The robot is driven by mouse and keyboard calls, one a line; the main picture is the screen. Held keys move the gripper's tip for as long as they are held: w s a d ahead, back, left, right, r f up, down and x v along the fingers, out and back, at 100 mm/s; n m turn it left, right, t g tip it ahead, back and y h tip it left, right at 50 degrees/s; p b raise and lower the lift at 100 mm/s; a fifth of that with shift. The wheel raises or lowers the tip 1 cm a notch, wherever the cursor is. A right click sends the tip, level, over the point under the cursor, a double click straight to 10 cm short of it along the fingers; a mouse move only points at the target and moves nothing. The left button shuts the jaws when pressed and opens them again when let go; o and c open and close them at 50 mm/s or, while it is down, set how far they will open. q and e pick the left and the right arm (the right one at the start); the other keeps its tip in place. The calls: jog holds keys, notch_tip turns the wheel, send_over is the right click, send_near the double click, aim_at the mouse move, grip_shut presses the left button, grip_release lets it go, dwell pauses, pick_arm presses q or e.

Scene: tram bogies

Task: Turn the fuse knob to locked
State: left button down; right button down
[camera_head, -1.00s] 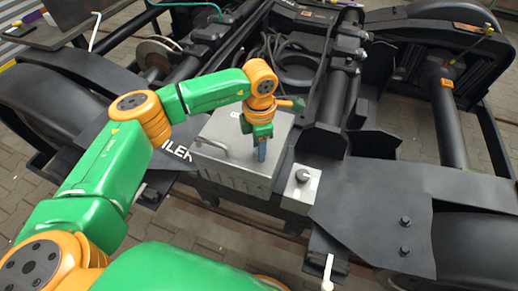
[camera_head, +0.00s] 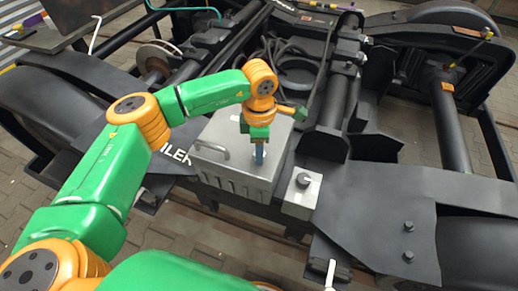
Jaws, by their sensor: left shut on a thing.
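My left gripper (camera_head: 259,155) points down at the lid of a grey metal box (camera_head: 222,160) in the middle of the view. Its blue-grey fingers are shut on the fuse knob at the lid, and the fingers hide the knob, so its angle cannot be read. A smaller light-grey box (camera_head: 298,201) stands just right of the metal box, with a dark round knob (camera_head: 304,180) on its top. The left gripper is apart from that dark knob. My right gripper is not in view.
Dark bogie frame plates (camera_head: 375,215) lie to the right, with bolts. A white-tipped lever (camera_head: 330,272) stands at the front. Cables (camera_head: 285,55) run behind the box.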

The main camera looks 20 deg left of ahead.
pick_arm(q)
jog(key=shift+c, duration=2.2)
grip_release()
notch_tip(320, 180, up, 7)
jog(key=shift+r, duration=0.1)
